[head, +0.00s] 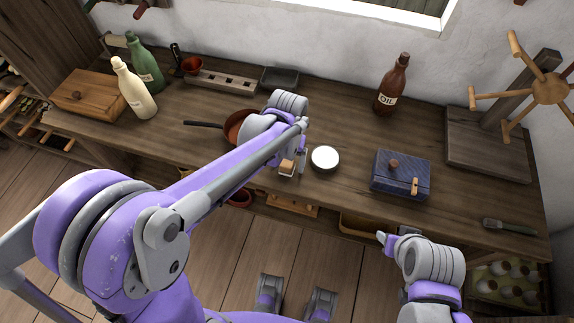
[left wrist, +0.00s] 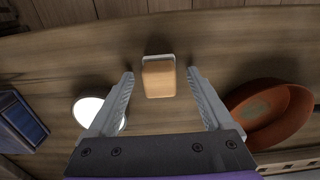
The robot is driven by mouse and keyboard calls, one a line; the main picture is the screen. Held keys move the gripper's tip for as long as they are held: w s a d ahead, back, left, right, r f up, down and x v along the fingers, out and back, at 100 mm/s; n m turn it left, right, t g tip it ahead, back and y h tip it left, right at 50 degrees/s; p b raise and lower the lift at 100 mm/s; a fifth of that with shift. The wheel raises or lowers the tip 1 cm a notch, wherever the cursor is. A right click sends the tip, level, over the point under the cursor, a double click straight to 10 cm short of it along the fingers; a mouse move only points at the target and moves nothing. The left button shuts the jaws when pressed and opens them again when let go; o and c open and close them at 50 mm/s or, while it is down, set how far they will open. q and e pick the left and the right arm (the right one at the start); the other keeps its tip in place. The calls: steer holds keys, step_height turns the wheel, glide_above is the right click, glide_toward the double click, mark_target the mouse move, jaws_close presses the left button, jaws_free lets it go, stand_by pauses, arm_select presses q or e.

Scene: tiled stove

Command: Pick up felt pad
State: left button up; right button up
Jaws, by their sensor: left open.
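The felt pad (left wrist: 158,78) appears to be the small block with a tan wooden top and a pale grey layer along one edge. It lies on the wooden bench near its front edge, and it also shows in the head view (head: 287,167). My left gripper (left wrist: 160,76) is open and empty, with its two fingers apart on either side of the block in the left wrist view. I see no contact between the fingers and the block. In the head view, my left gripper (head: 291,160) partly covers this spot. My right gripper (head: 384,238) is low at the bench front; its jaws are unclear.
A white round dish (head: 325,157) stands close right of the block, and a terracotta pan (head: 236,130) lies behind left. A blue box (head: 400,174) is further right. Bottles (head: 135,90), a wooden box (head: 90,93) and an oil bottle (head: 392,88) stand further off.

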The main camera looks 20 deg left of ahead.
mark_target(288, 161)
arm_select(q)
steer(key=shift+f, duration=0.15)
jaws_close()
stand_by(0.4)
step_height(288, 161, up, 10)
steer(key=shift+r+p, duration=0.1)
steer(key=shift+p, duration=0.4)
